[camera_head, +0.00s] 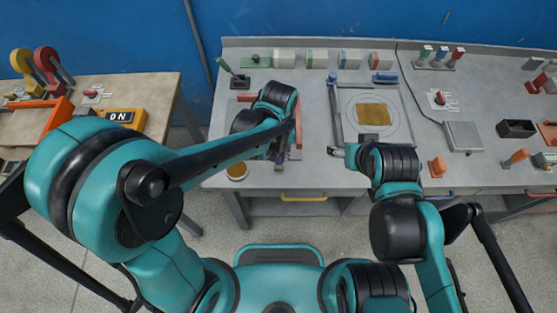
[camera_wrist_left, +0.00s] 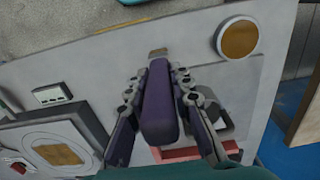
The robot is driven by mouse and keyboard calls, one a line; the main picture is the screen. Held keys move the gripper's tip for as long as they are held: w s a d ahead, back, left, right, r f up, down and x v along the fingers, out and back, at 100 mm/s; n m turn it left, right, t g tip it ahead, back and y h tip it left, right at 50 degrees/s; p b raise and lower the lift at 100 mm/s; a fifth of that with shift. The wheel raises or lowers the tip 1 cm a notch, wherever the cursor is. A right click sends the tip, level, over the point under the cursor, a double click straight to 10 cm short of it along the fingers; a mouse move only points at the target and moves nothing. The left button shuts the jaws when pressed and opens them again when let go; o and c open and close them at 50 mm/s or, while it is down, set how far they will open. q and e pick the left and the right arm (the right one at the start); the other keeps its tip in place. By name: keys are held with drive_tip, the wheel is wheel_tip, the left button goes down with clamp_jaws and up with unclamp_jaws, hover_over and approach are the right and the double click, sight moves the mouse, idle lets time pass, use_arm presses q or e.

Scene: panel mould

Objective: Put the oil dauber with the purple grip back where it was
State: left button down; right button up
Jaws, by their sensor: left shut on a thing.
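The oil dauber's purple grip (camera_wrist_left: 159,105) stands between the two fingers of my left gripper (camera_wrist_left: 160,85) in the left wrist view. The fingers are shut on it from both sides. A small tan tip (camera_wrist_left: 158,52) shows just beyond the grip. In the head view my left gripper (camera_head: 283,152) is low over the left part of the bench, and my arm hides most of the dauber. A round dish with amber content (camera_head: 236,171) is at the bench's front left; it also shows in the left wrist view (camera_wrist_left: 238,40). My right gripper (camera_head: 337,151) is at the bench's front middle, its jaws unclear.
A grey plate with an amber square (camera_head: 375,115) lies mid-bench. A dark stand with a green handle (camera_head: 236,80) is at the back left. Several pale blocks line the back edge. A grey-and-black object (camera_wrist_left: 215,120) and a red bar (camera_wrist_left: 190,153) lie near the left fingers.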

sight(279, 161)
use_arm(q)
wheel_tip(279, 161, down, 4)
drive_tip(key=shift+f+b, duration=0.1)
drive_tip(key=shift+b, duration=0.55)
drive_tip(key=shift+f, duration=0.1)
drive_tip(key=c, duration=1.3)
unclamp_jaws()
drive_tip(key=shift+c, duration=0.2)
